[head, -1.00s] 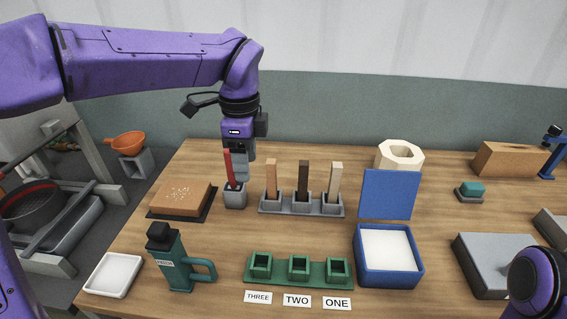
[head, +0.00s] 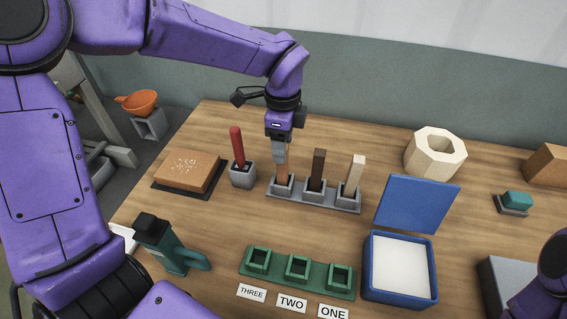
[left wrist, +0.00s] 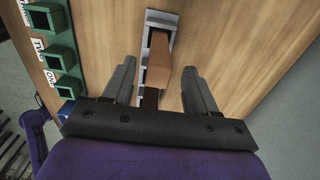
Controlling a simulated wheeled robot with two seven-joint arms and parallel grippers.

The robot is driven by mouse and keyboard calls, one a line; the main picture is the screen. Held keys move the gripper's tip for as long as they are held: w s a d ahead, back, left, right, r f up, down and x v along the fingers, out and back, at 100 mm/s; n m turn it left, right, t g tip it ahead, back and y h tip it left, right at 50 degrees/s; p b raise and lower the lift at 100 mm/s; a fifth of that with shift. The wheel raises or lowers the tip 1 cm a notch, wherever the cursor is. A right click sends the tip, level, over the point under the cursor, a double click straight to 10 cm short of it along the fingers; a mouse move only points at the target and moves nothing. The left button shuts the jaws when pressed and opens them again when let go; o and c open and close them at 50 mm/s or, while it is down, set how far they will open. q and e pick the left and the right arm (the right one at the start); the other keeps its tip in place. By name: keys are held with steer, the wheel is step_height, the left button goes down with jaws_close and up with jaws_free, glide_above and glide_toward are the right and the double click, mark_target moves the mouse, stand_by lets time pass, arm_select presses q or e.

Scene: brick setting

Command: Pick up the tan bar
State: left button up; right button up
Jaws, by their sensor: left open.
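The tan bar (head: 282,177) stands upright in the left socket of a grey three-socket rack (head: 330,202). A dark brown bar (head: 317,168) and a pale cream bar (head: 354,174) stand in the other two sockets. My left gripper (head: 280,157) is right above the tan bar and hides its top in the head view. In the left wrist view the open fingers (left wrist: 160,85) are on either side of the tan bar (left wrist: 160,64), with a gap on each side. My right gripper is out of view.
A green three-socket holder (head: 318,285) with number cards is in front. A blue box (head: 372,285) with a raised lid (head: 416,204) stands to the right.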

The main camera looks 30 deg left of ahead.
arm_select(q)
steer(key=shift+f, duration=0.6)
steer(key=shift+s+f, duration=0.15)
steer(key=shift+f, duration=0.1)
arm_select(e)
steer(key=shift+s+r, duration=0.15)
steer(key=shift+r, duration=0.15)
arm_select(q)
steer(key=c, duration=1.1)
steer(key=shift+o, duration=0.2)
steer(key=shift+r, duration=0.1)
